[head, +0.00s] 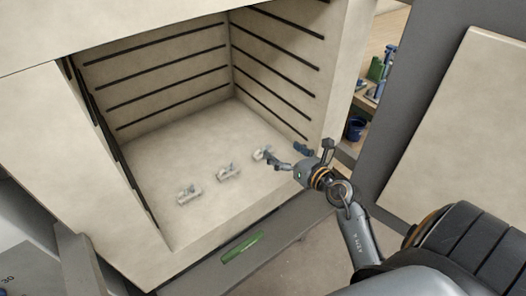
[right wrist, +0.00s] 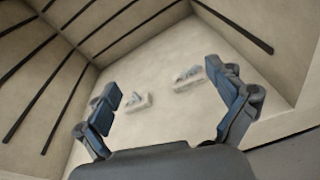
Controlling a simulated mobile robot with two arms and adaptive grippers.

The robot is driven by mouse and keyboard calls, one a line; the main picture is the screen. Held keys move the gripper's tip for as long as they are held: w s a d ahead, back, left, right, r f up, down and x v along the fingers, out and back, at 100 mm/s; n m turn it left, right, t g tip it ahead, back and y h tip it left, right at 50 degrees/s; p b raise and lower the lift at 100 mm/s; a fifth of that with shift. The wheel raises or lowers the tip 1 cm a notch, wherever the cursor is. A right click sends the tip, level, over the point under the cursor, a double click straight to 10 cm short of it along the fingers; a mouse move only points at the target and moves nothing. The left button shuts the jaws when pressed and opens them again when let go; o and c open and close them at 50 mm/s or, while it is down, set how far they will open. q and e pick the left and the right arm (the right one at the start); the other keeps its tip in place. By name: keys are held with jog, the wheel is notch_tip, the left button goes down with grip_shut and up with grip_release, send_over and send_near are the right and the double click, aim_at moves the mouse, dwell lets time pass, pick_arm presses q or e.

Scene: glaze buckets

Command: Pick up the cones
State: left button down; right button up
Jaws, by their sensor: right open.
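Three small pale cone packs sit in a slanting row on the kiln floor in the head view: the left cone pack (head: 189,194), the middle cone pack (head: 228,173) and the right cone pack (head: 262,153). Each has small greyish upright bits on a light base. My right gripper (head: 285,156) is open and reaches into the kiln from the right, its left finger close to the right cone pack. In the right wrist view, the open fingers (right wrist: 163,82) frame two cone packs, a nearer one (right wrist: 137,103) and a farther one (right wrist: 187,79), with nothing held. My left gripper is out of view.
The kiln's side wall (head: 275,60) carries dark horizontal grooves, and its back wall (head: 160,80) does too. A green strip (head: 242,246) lies on the grey front frame. A shelf with a blue bucket (head: 355,128) stands outside at right. The kiln floor behind the packs is clear.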

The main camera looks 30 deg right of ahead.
aim_at(264, 149)
jog(key=f+n+g, duration=0.1)
jog(key=d+f, duration=0.1)
jog(key=f, duration=0.1)
jog(key=d+f+n+g, duration=0.1)
jog(key=shift+s+f+n+g, duration=0.3)
jog(key=shift+s+f, duration=0.05)
jog(key=shift+f, duration=0.05)
jog(key=x, duration=0.7)
jog(key=shift+f, duration=0.1)
jog(key=shift+r+x, duration=0.15)
jog(key=shift+x, duration=1.45)
jog(key=shift+r+x, duration=0.2)
jog(key=shift+x, duration=1.35)
jog(key=shift+w+a, duration=0.1)
jog(key=shift+a, duration=0.1)
jog(key=c, duration=1.2)
